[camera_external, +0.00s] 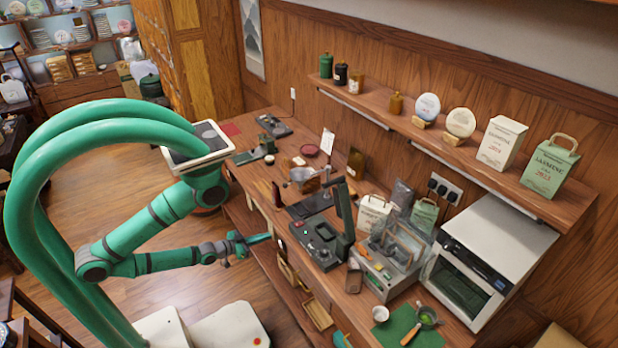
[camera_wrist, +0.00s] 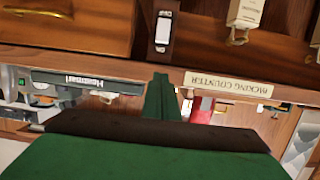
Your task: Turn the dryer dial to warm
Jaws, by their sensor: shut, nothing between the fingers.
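The white oven-like cabinet (camera_external: 490,255) at the right end of the counter looks like the dryer. It has a glass door and a dark control strip; I cannot make out a dial or its setting. My gripper (camera_external: 266,238) is in front of the counter's long edge, far to the left of the cabinet and apart from it. In the wrist view my green fingers (camera_wrist: 161,97) are together and empty. The cabinet does not show clearly there.
A press-like machine (camera_external: 318,243) and a grey machine (camera_external: 390,262) stand between my gripper and the cabinet. A green mat (camera_external: 396,328) with a cup lies before it. An open drawer (camera_external: 318,313) juts out below. The wrist view shows an upside-down packing counter label (camera_wrist: 228,84).

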